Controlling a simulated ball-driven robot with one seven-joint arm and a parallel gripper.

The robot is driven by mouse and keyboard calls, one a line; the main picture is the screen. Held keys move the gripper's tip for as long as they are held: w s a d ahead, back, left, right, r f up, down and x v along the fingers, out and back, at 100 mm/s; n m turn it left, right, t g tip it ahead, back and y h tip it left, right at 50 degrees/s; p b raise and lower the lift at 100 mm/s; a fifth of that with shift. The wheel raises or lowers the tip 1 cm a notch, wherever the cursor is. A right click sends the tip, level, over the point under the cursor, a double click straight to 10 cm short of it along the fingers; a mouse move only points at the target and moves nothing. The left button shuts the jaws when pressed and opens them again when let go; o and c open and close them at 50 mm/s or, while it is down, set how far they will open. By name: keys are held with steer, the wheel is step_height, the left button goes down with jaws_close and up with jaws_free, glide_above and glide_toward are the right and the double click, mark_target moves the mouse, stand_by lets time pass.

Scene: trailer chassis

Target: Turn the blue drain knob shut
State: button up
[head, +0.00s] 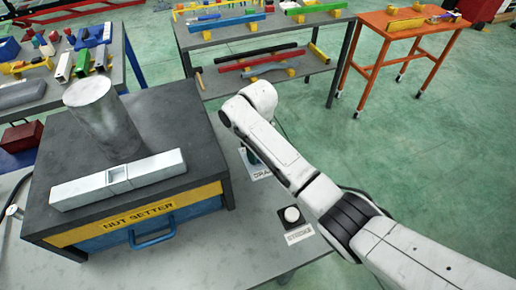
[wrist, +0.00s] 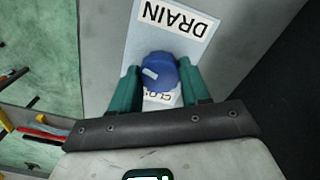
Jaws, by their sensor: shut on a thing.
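The blue drain knob (wrist: 160,70) is round and carries a pale mark on its left side. It sits on a light plate (wrist: 135,40) with an upside-down DRAIN label (wrist: 176,18). A second label (wrist: 158,97), partly hidden, shows letters like "CLO". My gripper (wrist: 159,75) has its two teal fingers on either side of the knob and is shut on it. In the head view my arm hides the knob, and only part of the DRAIN label (head: 261,174) shows beside it.
A grey-topped box with a NUT SETTER label (head: 138,216) stands left of my arm, bearing a metal cylinder (head: 103,118) and a pale bar (head: 118,180). A white round button (head: 292,214) is close to my forearm. Shelves (head: 255,80) stand behind.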

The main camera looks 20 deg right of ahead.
steer(key=n+p, duration=0.1)
steer(key=n, duration=0.4)
steer(key=shift+r+n, duration=0.1)
steer(key=shift+n, duration=0.2)
steer(key=n+p, duration=0.1)
steer(key=n, duration=0.9)
steer(key=shift+n+p, duration=0.3)
steer(key=shift+n, duration=0.1)
steer(key=shift+w+n, duration=0.1)
steer(key=shift+n, duration=2.2)
steer(key=o, duration=1.1)
steer(key=shift+c, duration=0.2)
